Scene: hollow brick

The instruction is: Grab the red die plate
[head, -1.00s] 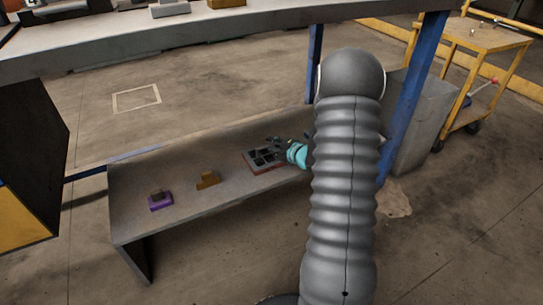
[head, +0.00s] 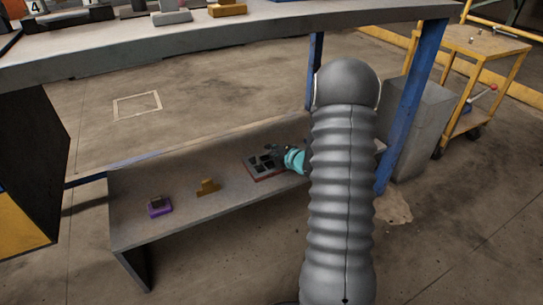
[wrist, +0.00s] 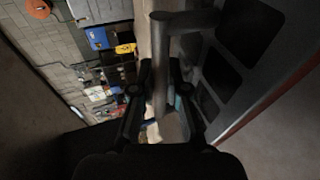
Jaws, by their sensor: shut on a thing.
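The red die plate (head: 253,170) sits on the low shelf, a grey top with dark square recesses and a red lower edge. In the wrist view the plate (wrist: 237,82) fills the right side, its red edge running down at the right. My gripper (head: 281,152) is at the plate's right part, with its teal section just right of it and partly hidden by my arm. In the wrist view my gripper (wrist: 160,98) is shut on the plate's grey bar-shaped handle, which stands between the fingers. The exact finger contact is dark.
An orange-brown block (head: 207,187) and a purple-based piece (head: 159,206) sit on the low shelf (head: 220,215) to the left. A blue post (head: 412,115) and a grey bin (head: 422,125) stand right of my arm.

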